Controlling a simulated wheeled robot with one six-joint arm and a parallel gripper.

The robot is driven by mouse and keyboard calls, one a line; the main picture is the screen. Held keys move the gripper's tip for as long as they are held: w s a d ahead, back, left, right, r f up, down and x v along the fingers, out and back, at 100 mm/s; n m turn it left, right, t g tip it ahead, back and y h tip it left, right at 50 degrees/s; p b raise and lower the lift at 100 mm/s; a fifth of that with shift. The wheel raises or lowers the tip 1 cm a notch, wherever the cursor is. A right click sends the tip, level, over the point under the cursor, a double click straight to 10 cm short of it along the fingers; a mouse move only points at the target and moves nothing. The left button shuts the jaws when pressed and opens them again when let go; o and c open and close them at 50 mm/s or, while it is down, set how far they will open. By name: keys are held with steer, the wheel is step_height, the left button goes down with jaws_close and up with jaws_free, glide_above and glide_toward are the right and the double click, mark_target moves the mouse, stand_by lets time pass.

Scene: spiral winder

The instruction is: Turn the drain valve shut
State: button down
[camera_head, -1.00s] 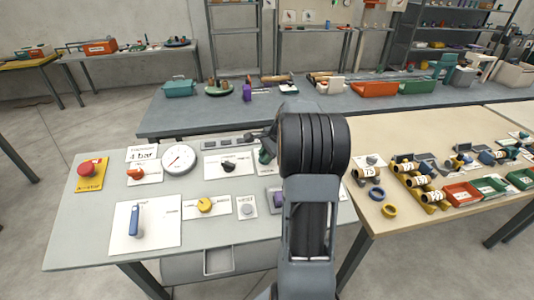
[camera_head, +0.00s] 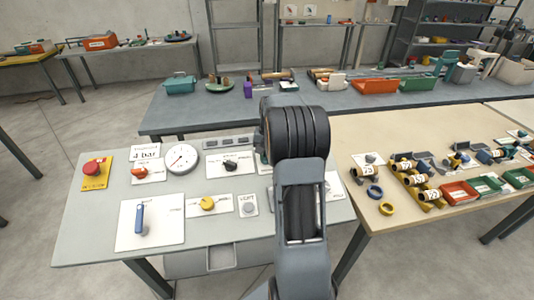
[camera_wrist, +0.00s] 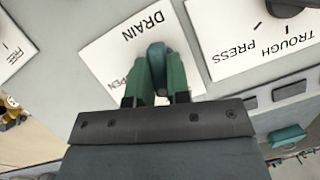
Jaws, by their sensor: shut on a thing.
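The drain valve's dark teal handle (camera_wrist: 156,55) stands on a white plate (camera_wrist: 104,58) lettered DRAIN in the wrist view. My gripper (camera_wrist: 157,72) has green fingers, one on each side of the handle, closed on it. Part of the word OPEN shows beside the left finger. The lower part of the plate is hidden by my gripper, so the handle's exact angle against the markings is hard to tell. In the head view my arm covers the valve.
A trough press plate (camera_wrist: 262,38) lies right of the drain plate in the wrist view. The grey panel table also carries a red button (camera_head: 97,168), a gauge (camera_head: 182,158), a black knob (camera_head: 230,166), a yellow knob (camera_head: 207,203) and a blue lever (camera_head: 139,219).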

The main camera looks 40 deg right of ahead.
steer(key=shift+s+f+n+g+h, duration=0.15)
steer(key=shift+n+g+h, duration=0.25)
steer(key=shift+n, duration=1.1)
steer(key=shift+a, duration=0.1)
steer(key=c, duration=1.1)
jaws_free()
steer(key=r, duration=0.4)
steer(key=w+r, duration=0.1)
steer(key=r, duration=0.9)
steer(key=shift+w, duration=0.15)
steer(key=shift+f, duration=0.1)
